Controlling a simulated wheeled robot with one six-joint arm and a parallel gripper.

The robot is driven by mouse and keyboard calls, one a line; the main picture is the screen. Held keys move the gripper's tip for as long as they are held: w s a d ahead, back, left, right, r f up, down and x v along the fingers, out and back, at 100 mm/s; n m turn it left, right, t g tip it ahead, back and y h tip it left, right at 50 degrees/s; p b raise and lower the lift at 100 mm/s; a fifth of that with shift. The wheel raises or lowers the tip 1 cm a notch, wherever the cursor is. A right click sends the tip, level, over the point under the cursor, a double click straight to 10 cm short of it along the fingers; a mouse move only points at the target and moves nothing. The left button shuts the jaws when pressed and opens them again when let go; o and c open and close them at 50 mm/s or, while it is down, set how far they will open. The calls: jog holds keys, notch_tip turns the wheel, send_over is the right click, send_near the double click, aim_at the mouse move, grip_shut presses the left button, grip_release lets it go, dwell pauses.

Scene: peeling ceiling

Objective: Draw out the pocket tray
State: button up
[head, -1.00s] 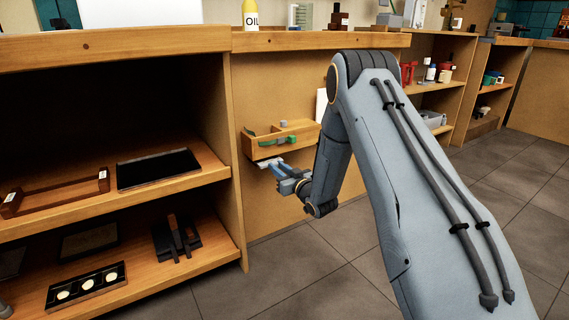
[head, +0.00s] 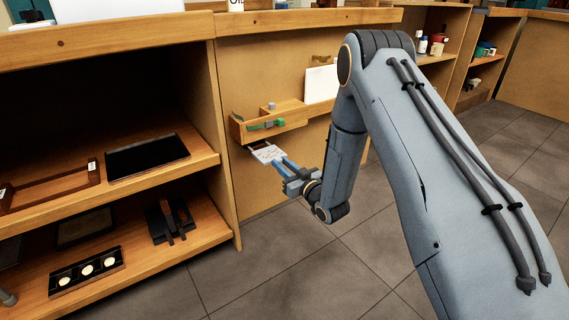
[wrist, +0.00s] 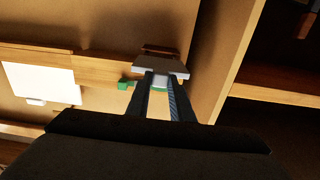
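A flat pale tray (head: 267,153) sticks out from under a small wooden box on the cabinet's side panel; I take it for the pocket tray. It also shows as a grey-white slab in the wrist view (wrist: 160,66). My gripper (head: 280,161) has its two blue fingers at the tray's near edge. In the wrist view the fingers (wrist: 161,82) stand a little apart, with a pale piece between them that looks gripped; the exact contact is hard to see. The tray's far end is hidden beneath the box.
The wooden box (head: 283,119) holds a green item and a small grey one. A white panel (head: 321,83) is beside it. An open shelf (head: 205,160) at left holds frames and trays. Bare tiled floor (head: 270,265) lies below my gripper.

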jog(key=o, duration=0.4)
jog(key=shift+s, duration=0.1)
jog(key=p+v, duration=0.2)
jog(key=v, duration=0.5)
jog(key=shift+s+d, duration=0.2)
jog(key=shift+s, duration=0.1)
